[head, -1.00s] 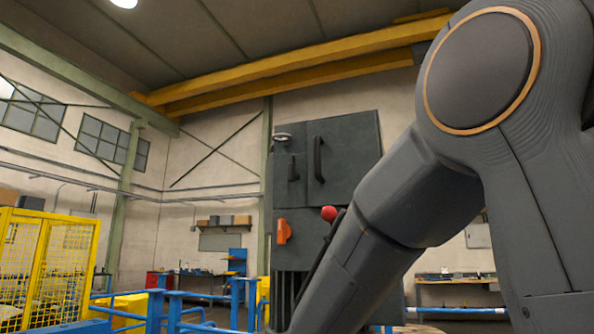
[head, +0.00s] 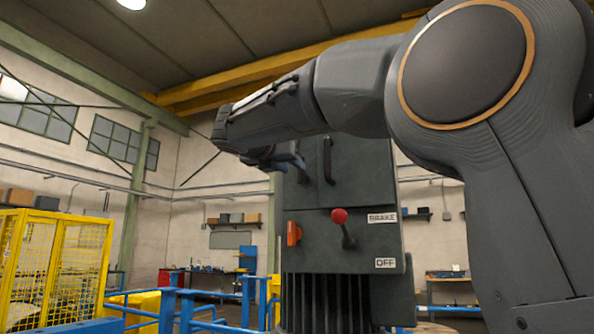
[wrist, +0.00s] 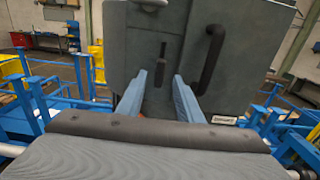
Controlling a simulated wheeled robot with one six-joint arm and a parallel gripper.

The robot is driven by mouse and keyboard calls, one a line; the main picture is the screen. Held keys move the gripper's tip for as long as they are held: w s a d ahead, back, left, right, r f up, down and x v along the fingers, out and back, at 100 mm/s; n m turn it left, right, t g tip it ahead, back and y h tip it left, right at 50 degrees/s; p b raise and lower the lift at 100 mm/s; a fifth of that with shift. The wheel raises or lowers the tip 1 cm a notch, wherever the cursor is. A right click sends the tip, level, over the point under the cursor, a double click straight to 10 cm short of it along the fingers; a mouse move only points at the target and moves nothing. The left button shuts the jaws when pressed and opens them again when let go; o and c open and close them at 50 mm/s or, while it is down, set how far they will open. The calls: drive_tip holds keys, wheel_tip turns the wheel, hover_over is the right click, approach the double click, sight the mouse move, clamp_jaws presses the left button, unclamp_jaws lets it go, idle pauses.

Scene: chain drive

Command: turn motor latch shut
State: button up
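The grey motor cabinet (head: 358,228) stands ahead of me. In the wrist view, a small dark latch handle (wrist: 160,64) hangs roughly vertical on its upper door, left of a long black pull handle (wrist: 212,58). My gripper (wrist: 160,75) is open, its two blue fingers apart below and to either side of the latch's line. Nothing shows between the fingertips but the cabinet face and the latch beyond. I cannot tell the gap to the latch. In the head view my gripper (head: 288,160) is in front of the upper door and hides much of the latch area.
A red-knobbed lever (head: 340,217) sticks out below the door, beside BRAKE and OFF labels. An orange handle (head: 293,233) is left of it. Blue railings (head: 190,308) and a yellow cage (head: 52,262) stand to the left.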

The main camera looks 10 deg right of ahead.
sight(299, 172)
drive_tip(key=shift+p+x, duration=0.85)
drive_tip(key=shift+x, duration=1.85)
